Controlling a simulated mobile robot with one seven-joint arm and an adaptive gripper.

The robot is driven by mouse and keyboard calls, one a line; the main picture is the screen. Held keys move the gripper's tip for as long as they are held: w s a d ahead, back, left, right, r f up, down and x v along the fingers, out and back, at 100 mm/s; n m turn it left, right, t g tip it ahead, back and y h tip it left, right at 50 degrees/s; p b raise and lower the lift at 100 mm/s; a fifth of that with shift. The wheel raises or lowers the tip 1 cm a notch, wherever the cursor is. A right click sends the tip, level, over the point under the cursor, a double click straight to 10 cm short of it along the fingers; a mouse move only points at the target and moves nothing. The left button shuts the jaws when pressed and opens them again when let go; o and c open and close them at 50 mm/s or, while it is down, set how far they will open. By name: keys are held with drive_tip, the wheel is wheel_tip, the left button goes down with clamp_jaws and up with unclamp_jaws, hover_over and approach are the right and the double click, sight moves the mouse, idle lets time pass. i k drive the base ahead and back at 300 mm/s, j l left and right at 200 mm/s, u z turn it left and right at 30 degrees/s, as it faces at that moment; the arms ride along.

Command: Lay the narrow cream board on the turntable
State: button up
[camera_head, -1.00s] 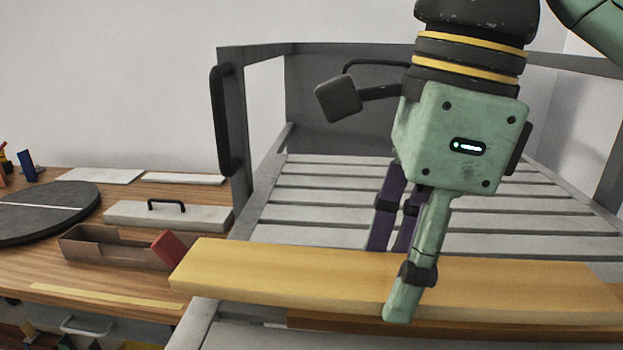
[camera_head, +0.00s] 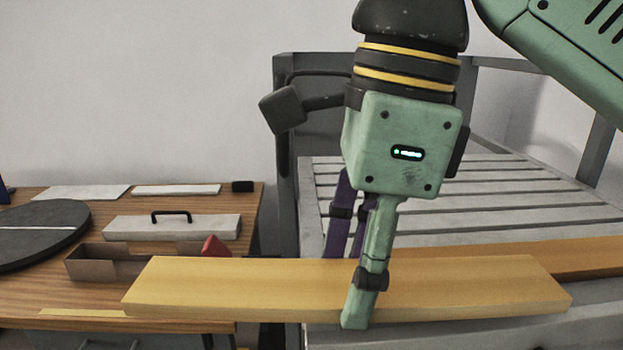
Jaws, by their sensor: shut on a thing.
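A long yellow-tan board (camera_head: 240,285) is held in my gripper (camera_head: 352,265), its long side running across the view. My gripper is shut on it, one green finger over the near face and the purple finger parts behind. The board hangs in front of the slatted conveyor and the table's right end. The turntable (camera_head: 40,240), a dark grey disc with a pale line across it, sits at the left of the table and is cut off by the picture edge. The board is well to its right. Another orange-tan board (camera_head: 580,258) lies behind the held one.
On the wooden table (camera_head: 60,298) are a pale box with a black handle (camera_head: 172,228), a brown open tray (camera_head: 105,264), a red piece (camera_head: 215,246) and flat white pieces (camera_head: 175,190). The slatted conveyor (camera_head: 430,210) stands at the right.

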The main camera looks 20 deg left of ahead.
sight(21, 228)
drive_tip(key=k+j, duration=0.1)
drive_tip(key=j, duration=0.2)
drive_tip(key=j+z, duration=0.1)
drive_tip(key=j, duration=0.25)
drive_tip(key=k+j, duration=0.15)
drive_tip(key=j, duration=0.15)
drive_tip(key=j+z, duration=0.1)
drive_tip(key=j, duration=0.35)
drive_tip(key=j+z, duration=0.1)
drive_tip(key=j, duration=0.35)
drive_tip(key=k+j+z, duration=0.1)
drive_tip(key=j, duration=0.3)
drive_tip(key=k+j, duration=0.1)
drive_tip(key=j, duration=0.35)
drive_tip(key=j+z, duration=0.15)
drive_tip(key=j, duration=0.25)
drive_tip(key=k+j+z, duration=0.1)
drive_tip(key=j, duration=0.35)
drive_tip(key=k+j+z, duration=0.1)
drive_tip(key=j, duration=0.85)
drive_tip(key=k+j+z, duration=0.15)
drive_tip(key=j, duration=0.9)
drive_tip(key=z, duration=0.05)
